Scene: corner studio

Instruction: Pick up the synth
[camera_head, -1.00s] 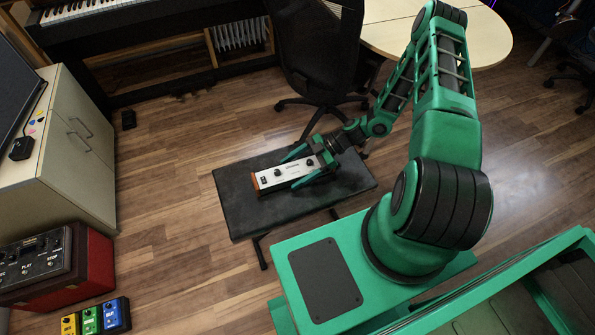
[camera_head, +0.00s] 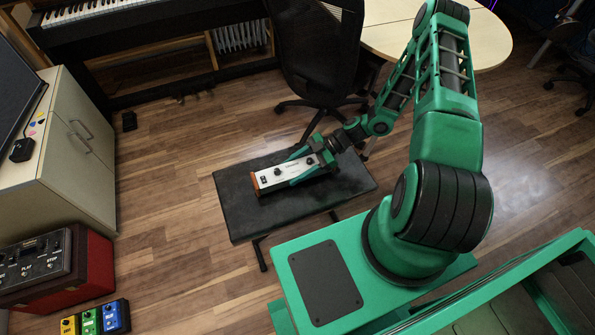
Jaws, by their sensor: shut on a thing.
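The synth (camera_head: 277,176) is a small white box with dark knobs and a brown wooden end on its left. It is at the black padded bench (camera_head: 237,212), over the bench's middle. My gripper (camera_head: 300,167) reaches in from the upper right, with its green fingers on the two long sides of the synth. It is shut on the synth. The synth's right end is partly hidden by the gripper. I cannot tell whether the synth touches the bench top or is slightly above it.
A black office chair (camera_head: 318,60) stands just behind the bench, near a round pale table (camera_head: 388,38). A white cabinet (camera_head: 75,150), a red-sided device (camera_head: 95,258) and coloured pedals (camera_head: 90,319) are at the left. Wooden floor (camera_head: 165,200) is clear left of the bench.

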